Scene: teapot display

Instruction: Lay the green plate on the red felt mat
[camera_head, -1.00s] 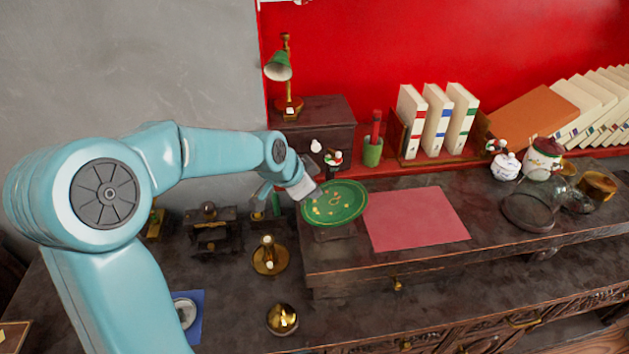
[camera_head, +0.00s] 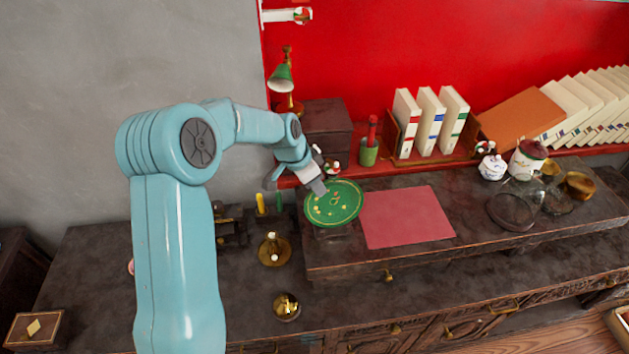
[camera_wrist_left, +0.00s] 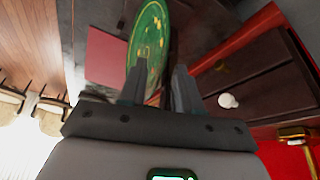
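The green plate (camera_head: 333,204) with gold markings rests tilted on a small dark stand (camera_head: 333,232) on the raised shelf. The red felt mat (camera_head: 405,216) lies flat just right of it and is bare. My left gripper (camera_head: 318,186) is at the plate's upper left rim. In the left wrist view the plate (camera_wrist_left: 150,40) shows between and beyond the two fingers (camera_wrist_left: 158,85), which stand apart with a gap around its rim. Whether a finger touches the plate cannot be told. The mat (camera_wrist_left: 104,58) also shows there. My right gripper is not in view.
Behind the plate stand a dark box (camera_head: 328,120), a green lamp (camera_head: 282,78) and a green pen cup (camera_head: 369,152). Books (camera_head: 430,122) stand behind the mat. Teapots (camera_head: 527,158) and a glass dome (camera_head: 510,207) are at right. Brass candlesticks (camera_head: 274,250) stand below left.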

